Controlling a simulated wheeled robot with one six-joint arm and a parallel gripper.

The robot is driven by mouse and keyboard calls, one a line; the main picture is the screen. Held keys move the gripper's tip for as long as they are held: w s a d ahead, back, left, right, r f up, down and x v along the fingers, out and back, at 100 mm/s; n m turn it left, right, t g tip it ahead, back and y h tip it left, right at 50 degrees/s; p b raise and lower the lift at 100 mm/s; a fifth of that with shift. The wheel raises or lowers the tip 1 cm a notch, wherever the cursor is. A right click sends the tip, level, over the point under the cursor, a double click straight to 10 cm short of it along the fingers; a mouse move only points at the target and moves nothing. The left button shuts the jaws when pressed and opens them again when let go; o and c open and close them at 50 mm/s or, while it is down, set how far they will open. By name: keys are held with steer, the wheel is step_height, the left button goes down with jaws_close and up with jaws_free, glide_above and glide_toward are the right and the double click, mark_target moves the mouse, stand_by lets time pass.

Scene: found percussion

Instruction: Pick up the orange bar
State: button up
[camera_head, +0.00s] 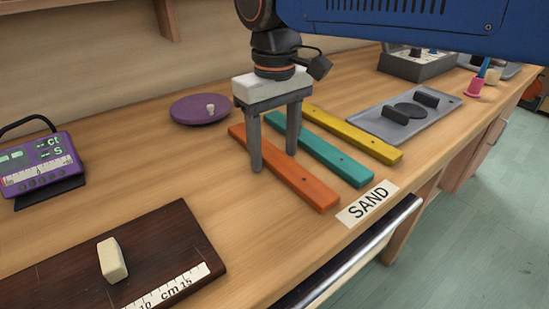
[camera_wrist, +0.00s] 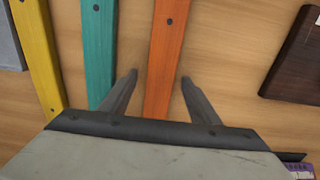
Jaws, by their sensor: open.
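The orange bar (camera_head: 306,184) lies flat on the wooden bench, the nearest of three coloured bars side by side. My gripper (camera_head: 274,163) is over its far half, with its two fingers pointing down, open and apart. In the wrist view the orange bar (camera_wrist: 164,60) runs between the two fingertips of my gripper (camera_wrist: 158,77), with a gap on each side. Neither finger visibly touches it. In the head view a finger hides a small part of the bar.
A teal bar (camera_head: 335,160) lies close beside the orange one, then a yellow bar (camera_head: 362,140). A SAND label (camera_head: 368,203) lies at the front edge. A dark wooden board (camera_head: 165,245) with a pale block (camera_head: 112,259) is at the left. A purple disc (camera_head: 190,110) lies behind.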

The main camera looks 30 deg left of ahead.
mark_target(274, 155)
steer(key=c, duration=1.2)
steer(key=shift+c, duration=0.2)
steer(key=shift+r, duration=0.1)
step_height(274, 155, up, 10)
